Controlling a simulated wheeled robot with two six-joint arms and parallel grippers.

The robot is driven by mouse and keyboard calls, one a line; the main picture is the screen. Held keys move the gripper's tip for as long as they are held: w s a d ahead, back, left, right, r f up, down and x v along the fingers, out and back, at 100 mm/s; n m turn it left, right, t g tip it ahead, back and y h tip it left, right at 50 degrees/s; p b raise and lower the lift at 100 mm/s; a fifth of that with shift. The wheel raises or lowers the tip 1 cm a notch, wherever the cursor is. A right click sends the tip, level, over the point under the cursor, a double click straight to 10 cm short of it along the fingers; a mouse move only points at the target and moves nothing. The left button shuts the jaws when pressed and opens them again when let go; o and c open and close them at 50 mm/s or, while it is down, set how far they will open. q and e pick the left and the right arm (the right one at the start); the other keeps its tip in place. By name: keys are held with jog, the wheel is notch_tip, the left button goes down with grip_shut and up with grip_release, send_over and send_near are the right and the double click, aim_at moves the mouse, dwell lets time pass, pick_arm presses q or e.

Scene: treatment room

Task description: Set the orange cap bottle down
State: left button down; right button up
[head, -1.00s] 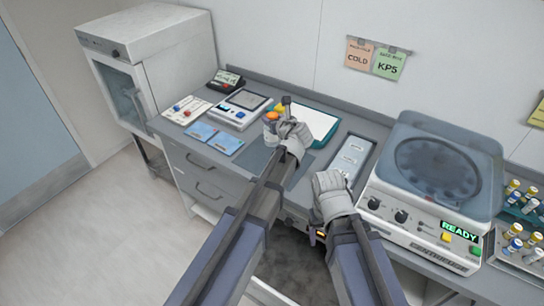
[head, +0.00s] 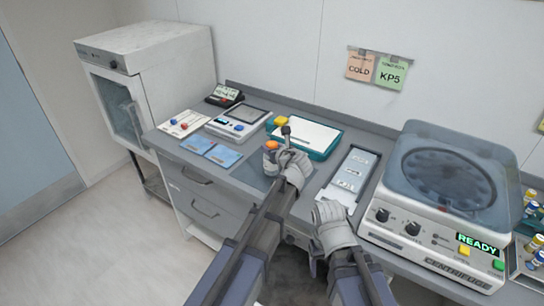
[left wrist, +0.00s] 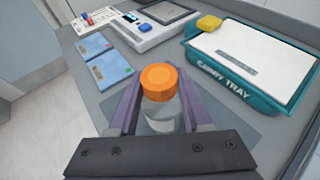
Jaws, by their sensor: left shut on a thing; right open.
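The orange cap bottle (left wrist: 160,98) is clear with an orange screw cap and stands upright between the fingers of my left gripper (left wrist: 158,118) in the left wrist view. In the head view the bottle's orange cap (head: 271,146) shows at the tip of my left gripper (head: 280,160), which is shut on it. The bottle is over a dark grey mat (left wrist: 230,122) on the counter. Its base is hidden, so I cannot tell whether it touches the mat. My right gripper (head: 330,212) is over the counter's front edge, left of the centrifuge; its fingers are hard to make out.
A teal carry tray (head: 325,152) with a yellow block lies behind the bottle. Blue cards (head: 222,155) and a device with a screen (head: 238,122) lie to the left. A grey labelled strip tray (head: 350,172) and the centrifuge (head: 440,200) are to the right.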

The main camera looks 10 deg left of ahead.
pick_arm(q)
jog(key=shift+f, duration=0.75)
pick_arm(e)
jog(key=shift+f, duration=0.75)
pick_arm(q)
jog(key=shift+b, duration=0.3)
jog(key=shift+f, duration=0.2)
jog(key=shift+c, duration=1.8)
grip_release()
pick_arm(e)
jog(key=shift+f, duration=0.15)
pick_arm(q)
jog(key=shift+r, duration=0.1)
